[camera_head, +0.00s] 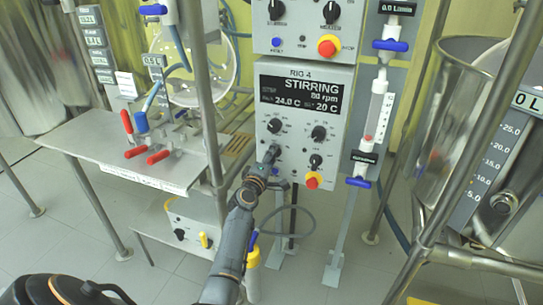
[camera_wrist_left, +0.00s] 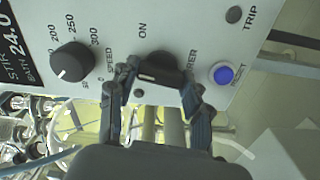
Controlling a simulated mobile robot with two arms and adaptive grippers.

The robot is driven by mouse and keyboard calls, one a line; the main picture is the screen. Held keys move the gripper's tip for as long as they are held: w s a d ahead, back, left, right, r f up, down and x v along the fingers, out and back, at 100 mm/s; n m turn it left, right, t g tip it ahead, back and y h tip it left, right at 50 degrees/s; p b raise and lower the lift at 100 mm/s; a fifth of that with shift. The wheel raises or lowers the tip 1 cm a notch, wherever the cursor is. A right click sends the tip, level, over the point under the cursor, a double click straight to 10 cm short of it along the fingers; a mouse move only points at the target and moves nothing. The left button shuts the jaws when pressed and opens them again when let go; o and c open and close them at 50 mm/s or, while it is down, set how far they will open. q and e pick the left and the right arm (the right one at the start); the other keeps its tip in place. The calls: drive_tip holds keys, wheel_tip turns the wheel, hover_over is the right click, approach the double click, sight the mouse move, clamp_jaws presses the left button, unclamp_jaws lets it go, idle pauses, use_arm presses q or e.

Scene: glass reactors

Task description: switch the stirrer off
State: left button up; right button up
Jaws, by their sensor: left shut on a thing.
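The stirrer switch is a dark rotary knob (camera_wrist_left: 158,66) on the light panel, with ON printed beside it in the left wrist view; the label next to it is partly covered. My left gripper (camera_wrist_left: 156,90) is shut on this knob, one finger on each side. In the head view my left gripper (camera_head: 271,153) reaches the lower left of the RIG 4 control panel (camera_head: 343,125) and hides the switch. The panel's display (camera_head: 303,94) reads STIRRING, with an rpm value too small to read surely, 24.0 C and 20 C. My right gripper is not in view.
The speed knob (camera_wrist_left: 72,62) and blue reset button (camera_wrist_left: 222,74) flank the switch. A steel shelf with red-handled valves (camera_head: 135,152) stands left; a steel frame and vessel (camera_head: 465,110) stand right.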

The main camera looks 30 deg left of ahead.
use_arm(q)
drive_tip(key=shift+n, duration=1)
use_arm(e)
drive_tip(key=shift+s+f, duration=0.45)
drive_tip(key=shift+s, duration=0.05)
use_arm(q)
drive_tip(key=o, duration=1.2)
drive_tip(key=shift+c, duration=0.2)
drive_tip(key=shift+s, duration=0.1)
drive_tip(key=v, duration=1.1)
drive_tip(key=shift+s+d, duration=0.2)
drive_tip(key=shift+s, duration=0.2)
